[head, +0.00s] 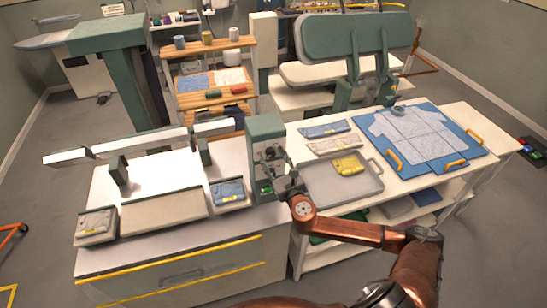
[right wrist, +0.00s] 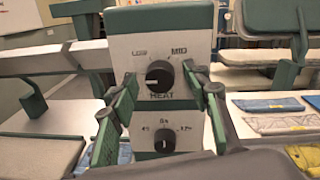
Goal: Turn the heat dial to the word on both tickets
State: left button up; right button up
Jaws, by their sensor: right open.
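The black heat dial (right wrist: 160,74) is on the pale front panel (right wrist: 125,55) of a green control box (head: 264,125), above the word HEAT. Its white mark points left, slightly downward. My left gripper is out of view.
A second, smaller dial (right wrist: 164,139) sits below the heat dial. A grey tray (head: 340,190) with a yellow cloth (head: 347,166) stands right of the box. A blue board (head: 440,150) with a shirt lies farther right. A long press (head: 150,140) stands left.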

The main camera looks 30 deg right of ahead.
jog(key=shift+c, duration=0.7)
jog(key=c, duration=1)
jog(key=shift+m, duration=0.4)
jog(key=m+b, duration=0.1)
jog(key=m, duration=0.3)
jog(key=shift+f+m, duration=0.15)
jog(key=shift+m, duration=0.25)
jog(key=m+b, duration=0.1)
jog(key=m, duration=0.4)
jog(key=shift+d+m+h, duration=0.1)
jog(key=shift+m+h, duration=0.2)
jog(key=m, duration=0.6)
jog(key=shift+m+t, duration=0.3)
jog(key=shift+m, duration=0.1)
jog(key=m+h, duration=0.1)
jog(key=m, duration=0.5)
jog(key=shift+f, duration=0.1)
jog(key=shift+m, duration=0.5)
